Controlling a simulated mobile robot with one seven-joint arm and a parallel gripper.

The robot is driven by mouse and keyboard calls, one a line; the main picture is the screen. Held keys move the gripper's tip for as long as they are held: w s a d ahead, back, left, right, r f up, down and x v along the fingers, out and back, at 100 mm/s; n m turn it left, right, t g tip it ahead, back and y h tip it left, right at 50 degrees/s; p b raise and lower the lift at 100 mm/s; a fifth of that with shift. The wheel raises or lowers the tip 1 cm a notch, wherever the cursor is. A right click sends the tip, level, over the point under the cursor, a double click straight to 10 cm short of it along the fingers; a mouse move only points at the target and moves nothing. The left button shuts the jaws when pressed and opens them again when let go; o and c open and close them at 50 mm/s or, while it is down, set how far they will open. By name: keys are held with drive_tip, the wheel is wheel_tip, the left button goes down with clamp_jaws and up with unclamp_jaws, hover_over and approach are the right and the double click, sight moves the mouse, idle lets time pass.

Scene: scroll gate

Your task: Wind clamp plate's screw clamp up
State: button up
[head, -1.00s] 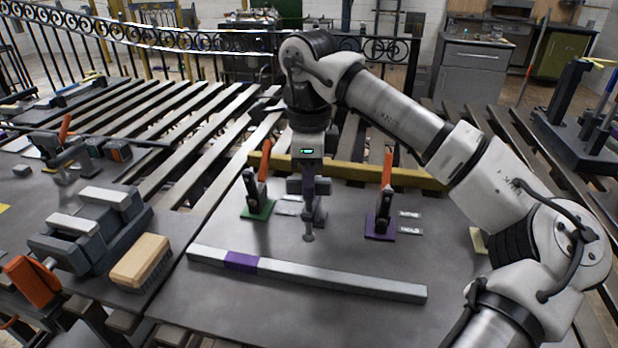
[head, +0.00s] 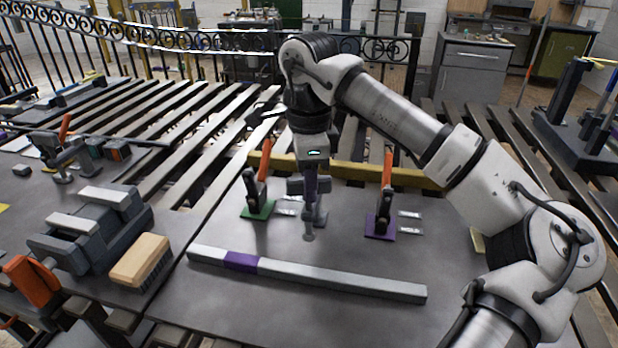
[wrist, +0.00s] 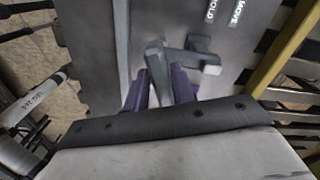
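The grey screw clamp (head: 320,216) stands near the middle of the table, between two toggle clamps with orange handles. Its arm and round foot show below my gripper in the head view. My gripper (head: 310,190) points down over the clamp's top. In the wrist view, my gripper's two purple fingers (wrist: 160,85) stand apart, one on each side of a grey bar of the clamp (wrist: 156,62). Another grey part (wrist: 200,60) of the clamp lies just right of them. The fingertips' contact with the bar is partly hidden, so I cannot tell whether they grip it.
One toggle clamp stands on a green plate (head: 258,210) at left, another on a purple plate (head: 381,226) at right, with small labels beside them. A long grey bar with a purple band (head: 340,283) lies in front. A brush (head: 140,261) and a vise (head: 92,230) sit at left.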

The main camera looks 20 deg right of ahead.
drive_tip(key=shift+o, duration=1.1)
drive_tip(key=shift+r, duration=0.1)
drive_tip(key=shift+w+r, duration=0.1)
wheel_tip(320, 180, up, 14)
drive_tip(key=p, duration=1)
drive_tip(key=shift+f, duration=0.2)
